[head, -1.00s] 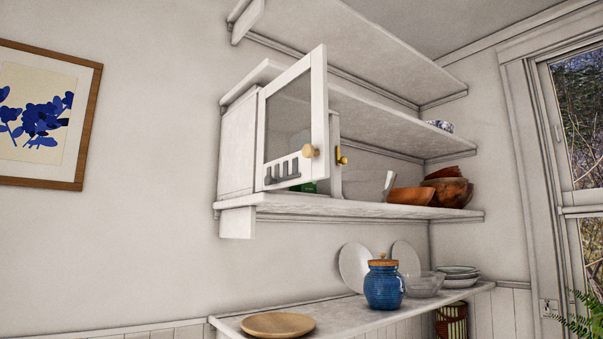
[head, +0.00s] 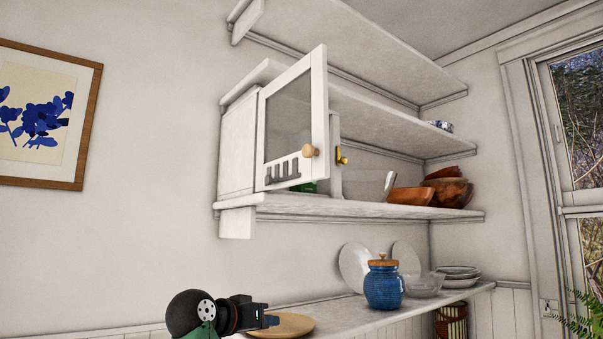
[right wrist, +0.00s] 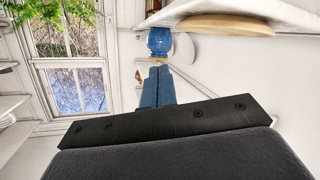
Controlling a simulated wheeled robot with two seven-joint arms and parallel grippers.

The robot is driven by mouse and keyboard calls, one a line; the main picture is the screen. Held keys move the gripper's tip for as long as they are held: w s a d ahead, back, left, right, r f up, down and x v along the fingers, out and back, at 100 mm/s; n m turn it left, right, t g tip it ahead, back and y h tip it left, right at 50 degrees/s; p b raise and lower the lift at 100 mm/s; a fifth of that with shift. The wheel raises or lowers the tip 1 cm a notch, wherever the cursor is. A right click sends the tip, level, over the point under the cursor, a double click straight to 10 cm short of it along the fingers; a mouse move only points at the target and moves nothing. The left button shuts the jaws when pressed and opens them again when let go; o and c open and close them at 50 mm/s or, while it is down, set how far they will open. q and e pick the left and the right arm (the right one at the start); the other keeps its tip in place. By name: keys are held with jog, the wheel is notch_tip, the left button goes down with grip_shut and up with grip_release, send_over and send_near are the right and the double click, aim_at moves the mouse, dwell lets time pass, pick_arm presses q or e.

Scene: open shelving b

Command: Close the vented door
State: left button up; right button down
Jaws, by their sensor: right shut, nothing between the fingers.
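The vented door (head: 319,95) is a white frame with a glass pane and several slots along its bottom. It belongs to a small white cabinet (head: 237,150) on the middle shelf. The door stands open, swung outward from the cabinet. Its round wooden knob (head: 310,151) is near the free edge, with a brass catch (head: 342,156) behind it to the right. My right gripper (head: 272,321) is low in the head view, well below the door and touching nothing visible. Its fingers (right wrist: 157,87) are together and empty in the right wrist view. My left gripper is out of view.
The lower shelf holds a wooden plate (head: 290,325), partly behind my right gripper, a blue jar (head: 384,287), a glass bowl (head: 425,285) and stacked dishes (head: 458,274). Brown bowls (head: 445,190) stand right of the cabinet. The space before the door is clear.

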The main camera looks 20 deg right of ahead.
jog(key=s+a+r+m+g+h, duration=0.1)
jog(key=s+a+r, duration=0.1)
jog(key=r, duration=0.6)
jog(key=s+a+r+m+h, duration=0.1)
jog(key=s+a+r+m, duration=0.15)
jog(key=r, duration=0.55)
jog(key=m+g+h, duration=0.2)
jog(key=m+h, duration=0.1)
send_near(314, 174)
jog(key=p+x, duration=0.6)
jog(key=shift+w+r, duration=0.1)
jog(key=shift+r, duration=0.05)
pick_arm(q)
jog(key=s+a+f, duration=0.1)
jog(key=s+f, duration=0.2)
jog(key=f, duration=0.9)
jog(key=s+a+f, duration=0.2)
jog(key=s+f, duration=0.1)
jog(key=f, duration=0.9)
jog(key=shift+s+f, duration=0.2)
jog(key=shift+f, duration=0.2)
pick_arm(e)
jog(key=shift+w+d, duration=0.1)
jog(key=shift+d, duration=0.3)
jog(key=shift+d, duration=0.1)
